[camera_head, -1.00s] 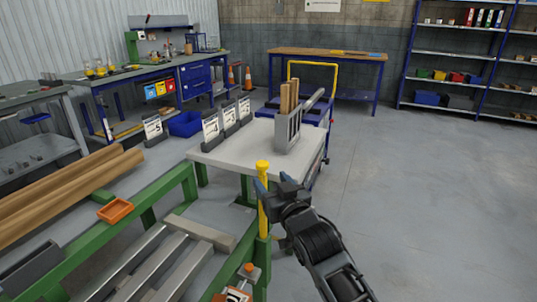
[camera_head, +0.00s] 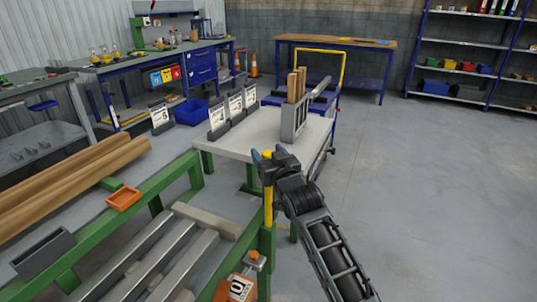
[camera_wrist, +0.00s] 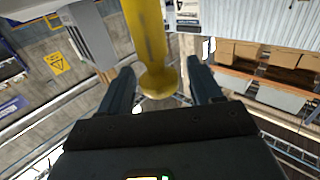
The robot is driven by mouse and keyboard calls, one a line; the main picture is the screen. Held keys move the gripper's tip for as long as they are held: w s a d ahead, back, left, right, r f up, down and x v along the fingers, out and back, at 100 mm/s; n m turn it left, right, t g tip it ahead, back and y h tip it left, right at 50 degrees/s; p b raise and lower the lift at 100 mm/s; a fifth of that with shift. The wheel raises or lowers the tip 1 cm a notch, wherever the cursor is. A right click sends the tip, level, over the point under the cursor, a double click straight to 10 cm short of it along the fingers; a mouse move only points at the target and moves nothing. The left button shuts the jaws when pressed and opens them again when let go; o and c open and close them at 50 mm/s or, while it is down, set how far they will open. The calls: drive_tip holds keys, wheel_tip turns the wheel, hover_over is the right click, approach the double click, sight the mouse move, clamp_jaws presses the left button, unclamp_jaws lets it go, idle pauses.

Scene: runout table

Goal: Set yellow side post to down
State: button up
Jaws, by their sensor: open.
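The yellow side post (camera_head: 268,207) stands upright at the near corner of the green-framed runout table (camera_head: 155,190). My gripper (camera_head: 264,157) is at the top of the post and hides part of its head. In the wrist view the post (camera_wrist: 148,35) ends in a wider rounded knob, which lies between my two fingers (camera_wrist: 162,88). The fingers are apart, with a gap showing on each side of the knob, so the gripper is open and not clamped on it.
A pale table (camera_head: 240,160) with a grey rack (camera_head: 294,122) holding wooden pieces stands just beyond the post. An orange tray (camera_head: 123,198) sits on the green frame. Steel bars and wooden poles (camera_head: 70,185) lie at left. The floor at right is clear.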

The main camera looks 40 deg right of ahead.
sight(270, 211)
drive_tip(key=shift+c, duration=0.4)
clamp_jaws()
wheel_tip(270, 211, down, 20)
drive_tip(key=b, duration=1.5)
drive_tip(key=shift+s+f, duration=0.1)
drive_tip(key=shift+f, duration=0.15)
drive_tip(key=shift+c, duration=1)
unclamp_jaws()
drive_tip(key=shift+o, duration=1.4)
